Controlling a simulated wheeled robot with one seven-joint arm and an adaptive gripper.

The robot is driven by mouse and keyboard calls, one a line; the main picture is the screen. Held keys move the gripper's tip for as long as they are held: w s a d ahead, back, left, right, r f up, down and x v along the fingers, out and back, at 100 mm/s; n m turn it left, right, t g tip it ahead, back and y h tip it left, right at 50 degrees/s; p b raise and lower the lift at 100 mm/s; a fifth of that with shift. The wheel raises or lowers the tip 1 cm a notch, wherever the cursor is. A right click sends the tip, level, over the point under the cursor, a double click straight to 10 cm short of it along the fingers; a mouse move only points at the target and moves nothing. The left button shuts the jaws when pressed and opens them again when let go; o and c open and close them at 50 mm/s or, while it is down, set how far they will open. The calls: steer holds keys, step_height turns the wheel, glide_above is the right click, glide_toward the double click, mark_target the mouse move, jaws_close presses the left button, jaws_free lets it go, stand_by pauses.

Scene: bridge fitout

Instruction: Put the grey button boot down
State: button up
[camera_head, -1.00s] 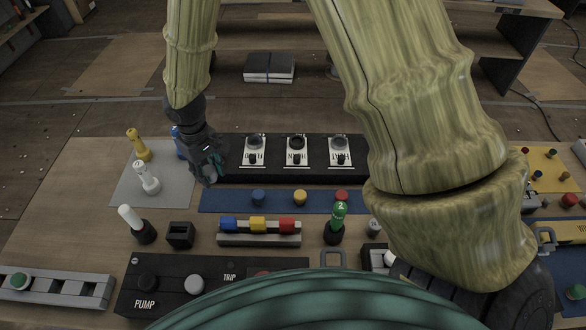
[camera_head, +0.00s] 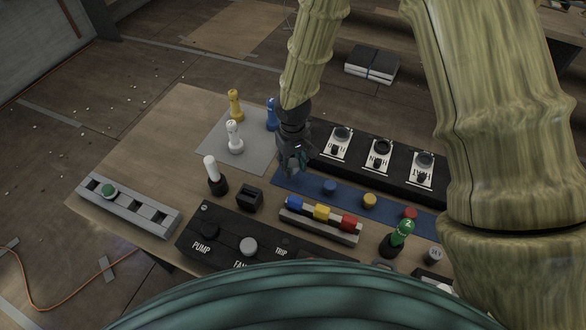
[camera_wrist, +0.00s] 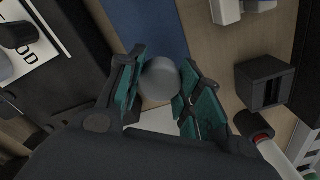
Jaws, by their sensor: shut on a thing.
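My gripper (camera_head: 292,162) is shut on the grey button boot (camera_wrist: 160,79), a rounded grey cap held between the teal finger pads in the wrist view. In the head view the fingers hide the boot. My gripper is over the workbench, between the grey mat (camera_head: 212,143) and the left end of the blue strip (camera_head: 300,184). I cannot tell how far the boot is above the surface. The black PUMP/FAN/TRIP panel (camera_head: 222,262) lies nearer, with a dark cap at PUMP and a grey cap (camera_head: 248,246) at FAN.
Yellow, white (camera_head: 235,137) and blue (camera_head: 272,114) pegs stand on the mat. A black block (camera_head: 250,197) and a white-handled piece (camera_head: 213,177) are in front of my gripper. A black switch panel (camera_head: 362,160) lies to its right. Bare wood shows at left (camera_head: 150,150).

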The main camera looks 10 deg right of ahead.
mark_target(293, 171)
steer(key=shift+f+p, duration=0.4)
steer(key=shift+f, duration=1.3)
steer(key=shift+f, duration=0.15)
steer(key=o, duration=0.8)
steer(key=shift+o, duration=0.2)
steer(key=shift+r+b, duration=1.4)
steer(key=shift+r, duration=4.75)
